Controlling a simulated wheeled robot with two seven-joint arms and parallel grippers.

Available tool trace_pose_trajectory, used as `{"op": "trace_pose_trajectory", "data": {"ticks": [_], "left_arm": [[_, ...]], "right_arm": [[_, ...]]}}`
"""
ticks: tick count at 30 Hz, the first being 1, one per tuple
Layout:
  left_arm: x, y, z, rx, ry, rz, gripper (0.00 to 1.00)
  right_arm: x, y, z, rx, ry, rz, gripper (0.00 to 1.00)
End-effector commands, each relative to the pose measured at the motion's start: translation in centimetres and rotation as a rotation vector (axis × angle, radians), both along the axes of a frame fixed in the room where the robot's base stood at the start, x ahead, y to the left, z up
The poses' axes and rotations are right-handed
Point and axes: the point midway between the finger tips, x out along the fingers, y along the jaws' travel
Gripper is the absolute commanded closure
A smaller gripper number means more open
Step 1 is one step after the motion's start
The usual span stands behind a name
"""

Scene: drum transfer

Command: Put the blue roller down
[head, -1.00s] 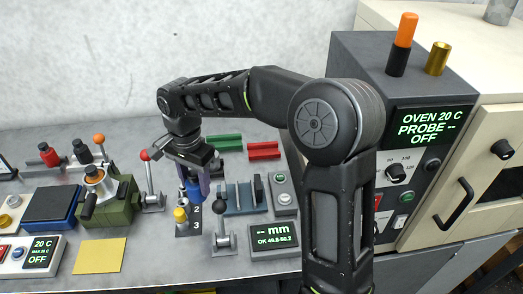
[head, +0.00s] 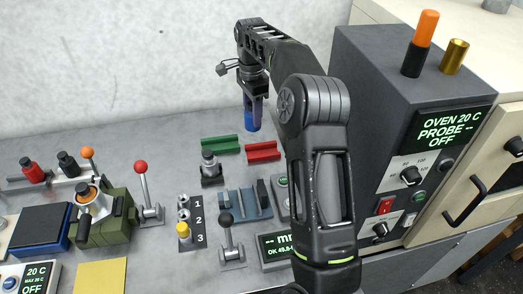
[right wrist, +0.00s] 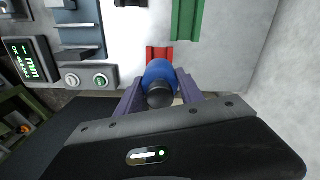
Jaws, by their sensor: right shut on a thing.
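The blue roller (head: 252,120) is held upright in my right gripper (head: 253,103), at the back of the bench. It hangs behind the gap between the green cradle (head: 220,144) and the red cradle (head: 263,151). In the right wrist view the blue roller (right wrist: 158,75) shows end-on with a dark end, between the two purple fingers of my right gripper (right wrist: 160,92). The red cradle (right wrist: 158,54) is partly hidden behind it there, and the green cradle (right wrist: 187,18) lies beside it. My left gripper is out of view.
A numbered stand (head: 190,222) holds a yellow-topped roller at 3. A blue-grey gauge fixture (head: 243,202), a black-knobbed lever (head: 228,240) and a red-knobbed lever (head: 143,190) stand in front. The oven control box (head: 400,130) rises on the right.

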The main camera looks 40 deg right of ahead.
Motion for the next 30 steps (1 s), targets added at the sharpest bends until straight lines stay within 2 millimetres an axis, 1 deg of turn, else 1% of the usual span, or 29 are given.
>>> {"op": "trace_pose_trajectory", "data": {"ticks": [5,8,11,13,18,21,30], "left_arm": [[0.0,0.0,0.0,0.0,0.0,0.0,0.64],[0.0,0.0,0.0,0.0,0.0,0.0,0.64],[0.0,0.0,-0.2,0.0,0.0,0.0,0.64],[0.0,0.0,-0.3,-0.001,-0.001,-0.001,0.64],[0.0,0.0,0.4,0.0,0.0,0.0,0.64],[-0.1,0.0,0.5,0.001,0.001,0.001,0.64],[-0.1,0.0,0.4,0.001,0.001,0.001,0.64]], "right_arm": [[0.0,0.0,0.1,0.0,-0.001,0.001,1.0],[0.0,0.1,-0.2,0.0,-0.001,0.002,1.0],[0.0,0.1,-1.3,0.001,0.002,0.001,1.0],[-0.1,0.1,-2.5,0.002,0.003,0.002,1.0],[-0.1,0.1,-5.2,0.001,0.002,0.003,1.0],[0.0,0.1,-6.0,0.001,-0.001,0.003,1.0],[0.0,0.1,-6.3,0.0,-0.001,0.003,1.0]]}}
